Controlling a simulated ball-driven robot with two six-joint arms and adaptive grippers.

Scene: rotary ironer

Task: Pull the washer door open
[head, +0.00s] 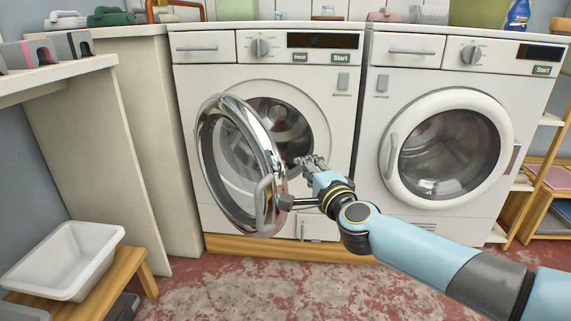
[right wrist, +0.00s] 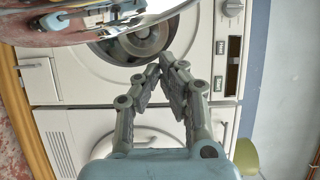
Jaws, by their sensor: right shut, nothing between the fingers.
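The left machine's chrome-rimmed round door (head: 262,140) stands swung open to the left in the head view, hinged on its left side. Its handle (head: 262,203) is on the door's near edge. The drum opening (head: 290,120) shows behind it. My right gripper (head: 305,161) is just right of the door rim, in front of the opening, and holds nothing. In the right wrist view its fingers (right wrist: 166,58) meet at the tips, with the chrome door (right wrist: 110,35) at upper left. Whether my right wrist touches the door I cannot tell. My left gripper is out of view.
A second machine (head: 450,80) with a closed white door (head: 498,110) stands at the right. A white basin (head: 65,260) sits on a wooden bench (head: 128,268) at lower left. A white shelf (head: 60,82) juts in at left. The red floor (head: 215,290) in front is open.

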